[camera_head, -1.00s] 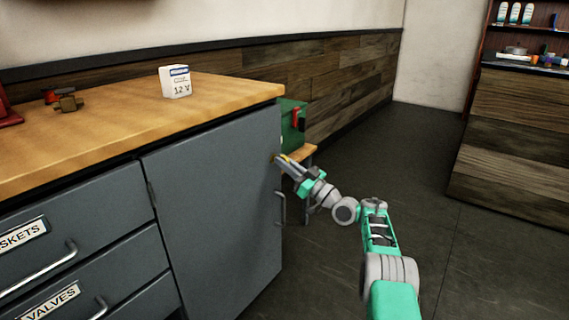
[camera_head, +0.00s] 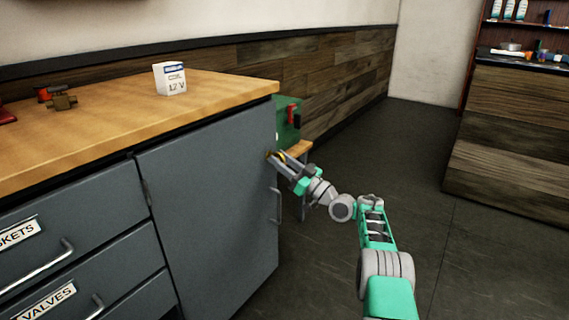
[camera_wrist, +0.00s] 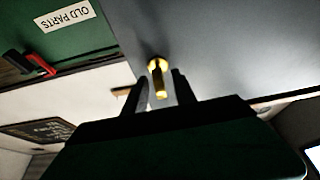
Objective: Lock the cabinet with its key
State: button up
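The grey cabinet door (camera_head: 210,205) stands under the wooden counter, with its handle (camera_head: 277,205) near the right edge. It fills the upper right of the wrist view (camera_wrist: 235,45). A brass key (camera_wrist: 159,82) sticks out from the lock on the door and points toward the wrist camera. My gripper (camera_head: 275,158) is at the door's upper right edge, by the lock. In the wrist view its two dark fingers (camera_wrist: 160,80) stand on either side of the key. Narrow gaps show between key and fingers, so the gripper looks open around it.
A green box (camera_head: 287,122) labelled OLD PARTS in the wrist view stands on a small wooden stool (camera_head: 298,148) just behind the cabinet. Drawers (camera_head: 75,235) are at left. A white 12 V box (camera_head: 170,80) sits on the counter (camera_head: 130,112). The floor at right is clear.

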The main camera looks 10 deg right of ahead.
jog(key=v, duration=0.7)
jog(key=shift+s+d+f, duration=0.1)
